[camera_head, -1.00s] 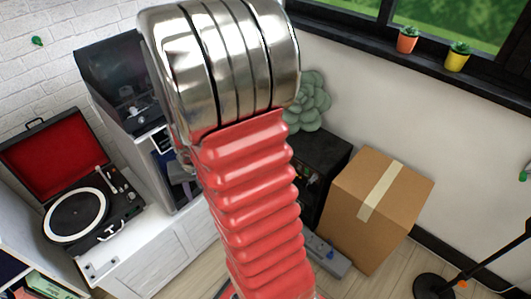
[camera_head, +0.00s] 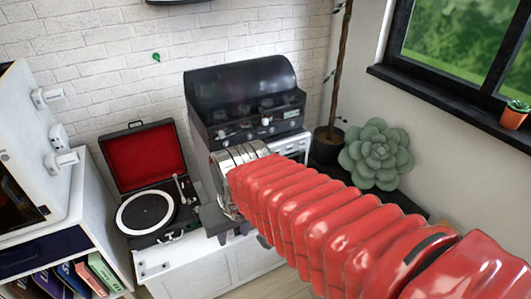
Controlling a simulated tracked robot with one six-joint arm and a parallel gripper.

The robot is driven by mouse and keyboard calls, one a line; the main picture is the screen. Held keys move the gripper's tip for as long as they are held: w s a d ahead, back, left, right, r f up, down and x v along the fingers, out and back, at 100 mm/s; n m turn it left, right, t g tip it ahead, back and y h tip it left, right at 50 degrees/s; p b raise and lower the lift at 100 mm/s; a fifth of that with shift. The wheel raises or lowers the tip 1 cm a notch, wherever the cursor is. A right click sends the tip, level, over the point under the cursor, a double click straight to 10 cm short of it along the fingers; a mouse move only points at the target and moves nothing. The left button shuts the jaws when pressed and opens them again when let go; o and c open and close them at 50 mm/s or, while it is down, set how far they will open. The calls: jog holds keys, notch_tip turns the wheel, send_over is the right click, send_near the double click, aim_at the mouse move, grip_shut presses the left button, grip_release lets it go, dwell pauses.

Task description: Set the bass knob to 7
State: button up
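No bass knob or knob scale can be made out. A black box (camera_head: 411,204), which may be the amplifier, stands at the right below the plant. Only a strip of its top shows, and my red arm covers its front. My arm crosses the view from the lower right to a metal wrist near the middle.
A succulent (camera_head: 376,155) is at right.

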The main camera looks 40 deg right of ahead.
jog(key=s+a+r+n+t, duration=0.1)
jog(key=s+a+r+t, duration=0.1)
jog(key=a+r, duration=0.2)
jog(key=shift+r+n, duration=0.4)
jog(key=shift+r, duration=0.2)
jog(key=shift+s+a, duration=0.1)
jog(key=shift+a, duration=0.05)
